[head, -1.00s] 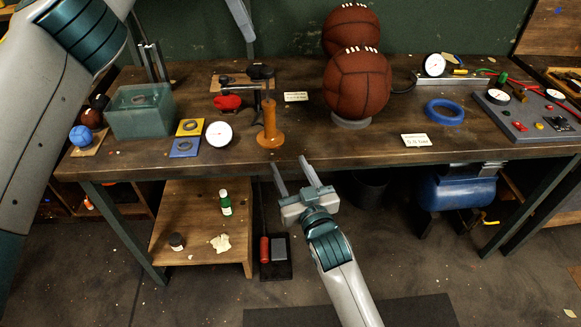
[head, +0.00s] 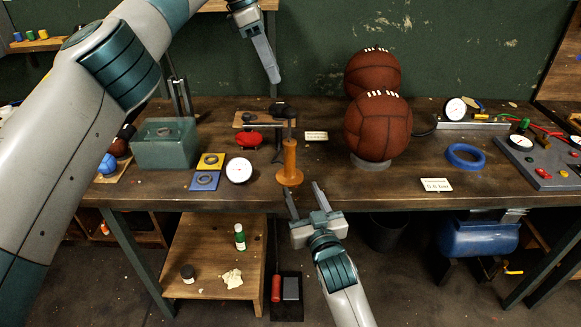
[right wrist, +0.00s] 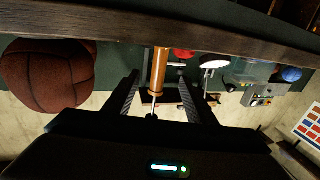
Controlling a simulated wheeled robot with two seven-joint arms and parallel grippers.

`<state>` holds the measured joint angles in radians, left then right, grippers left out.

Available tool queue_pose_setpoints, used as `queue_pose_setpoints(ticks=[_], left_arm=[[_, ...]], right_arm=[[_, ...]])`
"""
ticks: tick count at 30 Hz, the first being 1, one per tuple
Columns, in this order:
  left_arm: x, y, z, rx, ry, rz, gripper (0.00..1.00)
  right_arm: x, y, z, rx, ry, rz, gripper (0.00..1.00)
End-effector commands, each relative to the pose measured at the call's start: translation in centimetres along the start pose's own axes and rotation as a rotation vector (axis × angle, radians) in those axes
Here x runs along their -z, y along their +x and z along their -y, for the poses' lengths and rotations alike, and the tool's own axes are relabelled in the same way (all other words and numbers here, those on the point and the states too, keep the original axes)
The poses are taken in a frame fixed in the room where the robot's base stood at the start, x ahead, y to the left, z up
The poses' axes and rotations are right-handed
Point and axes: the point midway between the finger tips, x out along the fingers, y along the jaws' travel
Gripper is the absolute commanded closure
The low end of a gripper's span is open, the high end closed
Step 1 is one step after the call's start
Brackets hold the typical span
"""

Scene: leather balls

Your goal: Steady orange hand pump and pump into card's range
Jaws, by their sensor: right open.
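The orange hand pump (head: 289,163) stands upright near the table's front edge, a dark rod rising from its top. My right gripper (head: 303,189) is open and empty, low in front of the pump at the table edge. In the right wrist view the pump (right wrist: 159,70) shows between the two spread fingers, beyond their tips. My left gripper (head: 268,62) hangs high behind the pump, empty; its fingers overlap, so its opening is unclear. A small card (head: 436,185) lies at the front right and another card (head: 316,136) behind the pump; their print is unreadable. A white dial gauge (head: 239,170) lies left of the pump.
A brown leather ball (head: 377,128) sits on a grey ring, another (head: 372,72) behind it. A blue ring (head: 465,155) lies to the right. A green translucent box (head: 165,143) and blue and yellow tiles stand left. A red object (head: 249,138) lies behind the pump.

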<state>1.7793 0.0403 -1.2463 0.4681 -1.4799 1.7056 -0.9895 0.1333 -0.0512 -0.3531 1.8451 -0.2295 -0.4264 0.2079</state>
Motion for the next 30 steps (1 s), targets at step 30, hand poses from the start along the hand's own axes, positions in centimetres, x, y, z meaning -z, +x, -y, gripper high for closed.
queue_pose_setpoints(ticks=[30], left_arm=[[0.0,0.0,0.0,0.0,0.0,0.0,0.69]], right_arm=[[0.0,12.5,0.0,0.0,0.0,0.0,0.49]])
